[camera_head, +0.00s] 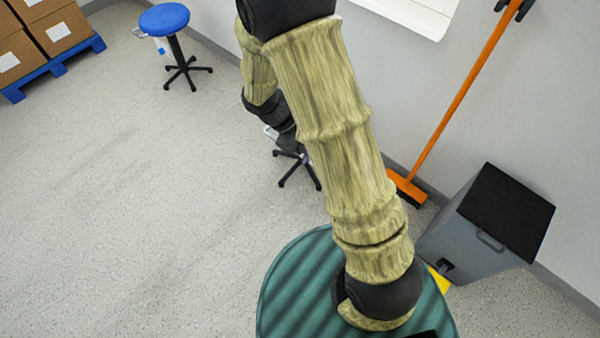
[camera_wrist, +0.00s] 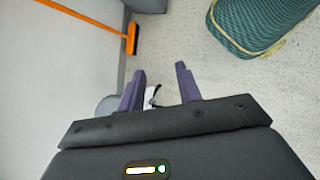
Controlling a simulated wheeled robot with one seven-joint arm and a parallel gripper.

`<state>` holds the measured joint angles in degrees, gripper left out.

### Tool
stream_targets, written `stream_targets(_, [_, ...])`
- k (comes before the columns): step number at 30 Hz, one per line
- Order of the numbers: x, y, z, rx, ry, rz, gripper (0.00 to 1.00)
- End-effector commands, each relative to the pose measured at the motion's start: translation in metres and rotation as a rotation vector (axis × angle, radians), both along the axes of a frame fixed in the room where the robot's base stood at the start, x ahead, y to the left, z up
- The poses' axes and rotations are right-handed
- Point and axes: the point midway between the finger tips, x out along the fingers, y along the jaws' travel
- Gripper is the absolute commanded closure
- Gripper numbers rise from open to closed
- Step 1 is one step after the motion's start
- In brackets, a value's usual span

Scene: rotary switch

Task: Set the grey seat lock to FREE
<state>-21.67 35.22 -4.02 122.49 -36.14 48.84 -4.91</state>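A second stool's dark star base (camera_head: 300,170) shows behind my arm in the head view; my arm hides its seat and most of its upper part. A small pale piece (camera_head: 270,131) shows at its left. In the wrist view a rounded grey shape (camera_wrist: 108,104), perhaps the grey seat, lies partly behind my left finger. A white piece with a thin dark part (camera_wrist: 152,96) shows between the fingers. The lock setting cannot be read. My gripper (camera_wrist: 160,68) has two purple fingers apart, with no object clearly held; its distance from these pieces is unclear.
A blue-seated stool (camera_head: 165,19) with a pale tag stands farther back. Boxes (camera_head: 52,30) on a blue pallet stand at the far left. An orange broom (camera_head: 460,95) leans on the wall near a grey bin (camera_head: 480,240) with a black lid. The left floor is clear.

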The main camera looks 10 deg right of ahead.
Motion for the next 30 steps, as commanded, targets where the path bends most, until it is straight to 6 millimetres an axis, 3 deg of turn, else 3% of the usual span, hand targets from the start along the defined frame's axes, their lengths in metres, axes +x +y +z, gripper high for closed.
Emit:
stream_targets(1, [0.004, 0.002, -0.033, -0.034, 0.022, 0.04, 0.65])
stream_targets(16, [0.058, 0.023, -0.199, -0.404, 0.17, 0.426, 0.65])
stream_targets(30, [0.104, 0.082, -0.356, -0.794, 0.209, 0.787, 0.65])
